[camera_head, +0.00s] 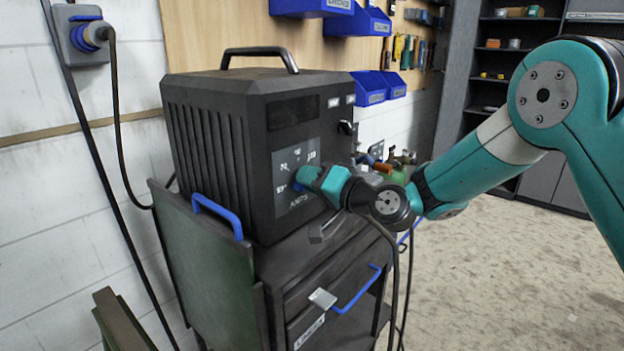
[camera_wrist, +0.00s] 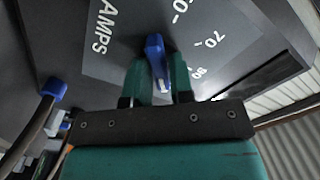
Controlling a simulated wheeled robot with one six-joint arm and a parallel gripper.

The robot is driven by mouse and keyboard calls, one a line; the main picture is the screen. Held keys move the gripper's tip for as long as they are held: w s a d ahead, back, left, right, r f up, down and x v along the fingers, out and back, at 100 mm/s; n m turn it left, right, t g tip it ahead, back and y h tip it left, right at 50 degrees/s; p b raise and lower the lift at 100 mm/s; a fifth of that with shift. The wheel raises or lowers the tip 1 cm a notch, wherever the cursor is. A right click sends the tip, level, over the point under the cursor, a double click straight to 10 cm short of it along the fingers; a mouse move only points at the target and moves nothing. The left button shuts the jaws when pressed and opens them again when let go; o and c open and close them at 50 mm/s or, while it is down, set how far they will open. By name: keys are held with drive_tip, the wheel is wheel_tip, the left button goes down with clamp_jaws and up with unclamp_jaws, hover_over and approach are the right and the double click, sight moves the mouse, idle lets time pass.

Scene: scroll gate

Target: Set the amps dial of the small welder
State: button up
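The small welder (camera_head: 215,150) is a dark ribbed box standing on a cart. Its grey front panel (camera_head: 290,205) has white numbers and the word AMPS, which also shows in the wrist view (camera_wrist: 102,27). The blue amps dial (camera_wrist: 155,50) sits between the teal fingertips of my gripper (camera_wrist: 160,72). The fingers lie close against both its sides. A white mark shows on the dial's lower end in the wrist view; the number it faces is hidden. In the head view my gripper (camera_head: 318,180) reaches the panel from the right and covers most of the dial.
The cart (camera_head: 272,262) has blue handles and a drawer. A cable runs from a wall socket (camera_head: 82,35) at left. Fittings (camera_head: 385,165) stand just behind my gripper. Blue bins (camera_head: 370,88) hang on the back wall.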

clamp_jaws()
drive_tip(key=shift+m, duration=0.3)
drive_tip(key=m+p, duration=0.3)
drive_tip(key=m, duration=0.6)
drive_tip(key=shift+f+p, duration=0.15)
drive_tip(key=shift+p, duration=0.2)
drive_tip(key=shift+m, duration=0.3)
drive_tip(key=shift+o, duration=2.2)
unclamp_jaws()
drive_tip(key=shift+d, duration=0.1)
